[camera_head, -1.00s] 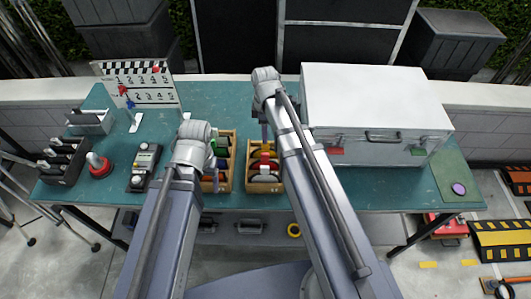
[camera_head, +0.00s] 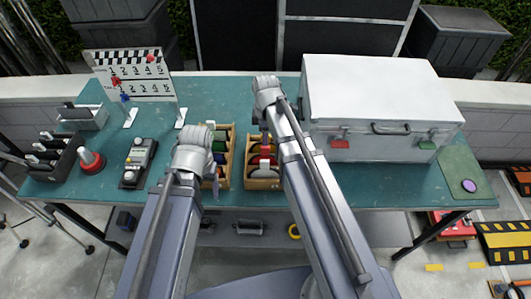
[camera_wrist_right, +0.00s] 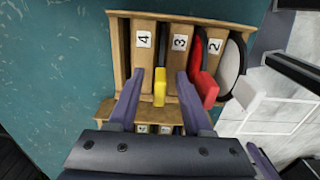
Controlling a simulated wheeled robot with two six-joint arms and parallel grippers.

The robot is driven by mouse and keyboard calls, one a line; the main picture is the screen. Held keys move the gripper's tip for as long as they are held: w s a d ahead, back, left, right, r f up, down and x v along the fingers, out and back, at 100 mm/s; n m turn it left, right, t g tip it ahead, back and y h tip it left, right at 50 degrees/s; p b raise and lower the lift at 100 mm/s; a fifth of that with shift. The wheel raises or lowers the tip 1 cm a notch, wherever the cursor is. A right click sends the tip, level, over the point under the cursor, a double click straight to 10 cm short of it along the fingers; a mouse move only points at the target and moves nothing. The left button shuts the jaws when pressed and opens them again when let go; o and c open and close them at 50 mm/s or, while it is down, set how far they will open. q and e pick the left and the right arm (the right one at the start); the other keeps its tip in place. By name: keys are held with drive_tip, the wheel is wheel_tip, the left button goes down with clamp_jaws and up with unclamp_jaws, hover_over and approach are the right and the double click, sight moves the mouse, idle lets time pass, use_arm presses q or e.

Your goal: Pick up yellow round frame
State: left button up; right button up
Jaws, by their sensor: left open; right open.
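The yellow round frame (camera_wrist_right: 160,96) shows in the right wrist view as a yellow tab in a wooden rack slot between the labels 4 and 3. Its round part is hidden in the slot. My right gripper (camera_wrist_right: 159,78) is open, with one finger on each side of the yellow tab. I cannot tell whether the fingers touch it. In the head view the right gripper (camera_head: 263,132) is over the wooden rack (camera_head: 263,184), and the yellow tab cannot be made out. My left gripper (camera_head: 208,168) is open, near the left rack (camera_head: 224,183), partly hidden by its own wrist.
A red-handled frame (camera_wrist_right: 205,82) and a white-handled one (camera_wrist_right: 246,90) stand right of the yellow tab. A large silver case (camera_head: 375,100) is close to my right arm. A clapperboard (camera_head: 133,78) and a grey controller (camera_head: 138,160) are on the left of the teal table (camera_head: 250,90).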

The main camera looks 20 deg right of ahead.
drive_tip(key=shift+f+b, duration=0.3)
drive_tip(key=shift+f, duration=0.45)
drive_tip(key=shift+r, duration=0.1)
clamp_jaws()
